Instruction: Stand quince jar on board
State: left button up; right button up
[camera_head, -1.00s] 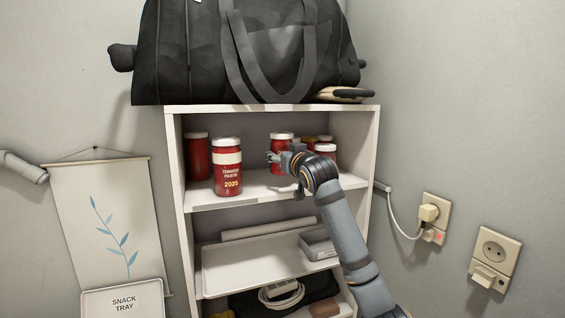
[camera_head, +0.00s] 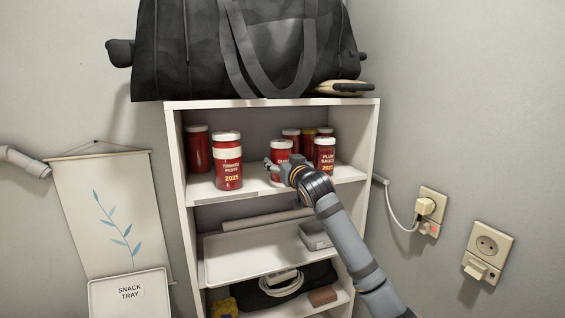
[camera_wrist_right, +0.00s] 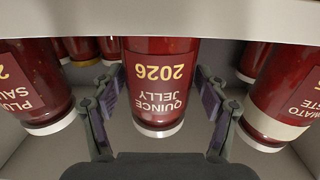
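The quince jelly jar (camera_head: 280,157) is red with a white lid and stands on the upper shelf board (camera_head: 252,196) of the white unit. My right gripper (camera_head: 279,169) is in front of the jar and partly covers its lower part. In the right wrist view the jar (camera_wrist_right: 160,80) appears lid-down between the two fingers of my right gripper (camera_wrist_right: 158,95). A narrow gap shows on each side, so the gripper is open around it. My left gripper is not in view.
The tomato paste jar (camera_head: 228,165) stands left and the plum sauce jar (camera_head: 324,153) right. More red jars are behind. A large black bag (camera_head: 190,50) covers the unit's top. A white tray (camera_head: 225,268) and grey box (camera_head: 315,235) occupy the shelf below.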

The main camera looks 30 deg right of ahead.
jog(key=shift+o, duration=0.5)
jog(key=shift+s, duration=0.15)
jog(key=b+v, duration=0.9)
jog(key=v, duration=0.2)
jog(key=shift+s, duration=0.35)
